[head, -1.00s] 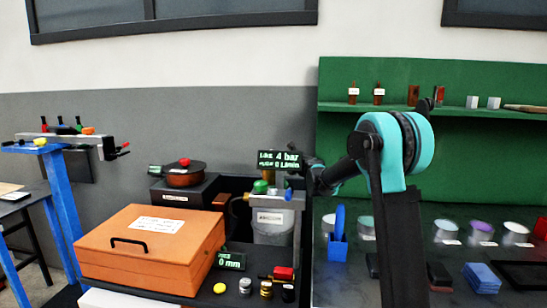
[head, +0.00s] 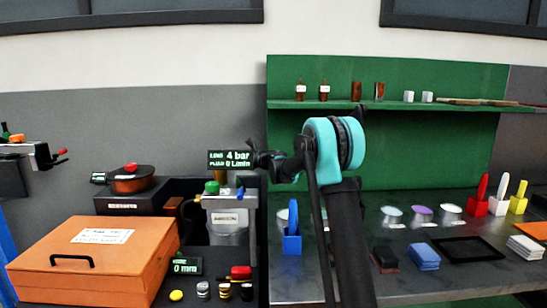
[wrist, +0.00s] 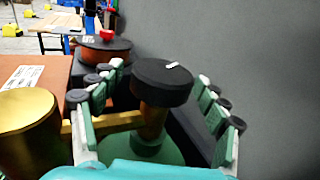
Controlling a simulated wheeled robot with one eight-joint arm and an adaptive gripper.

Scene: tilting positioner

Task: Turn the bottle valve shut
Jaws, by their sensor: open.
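In the wrist view the bottle valve has a round black knob (wrist: 161,82) with a small white mark, on a brass stem. Below it is the green top of the bottle (wrist: 158,153). My gripper (wrist: 163,97) is open, with its fingers on both sides of the knob; I see gaps between them and the knob. A green part (head: 212,187) shows below the display; the black knob cannot be made out there.
A brass cylinder (wrist: 27,125) stands close at the left in the wrist view. An orange case (head: 97,258), a pot (head: 132,180) and a grey container (head: 228,232) are nearby. A blue holder (head: 292,240) stands on the bench to the right. A grey wall rises behind.

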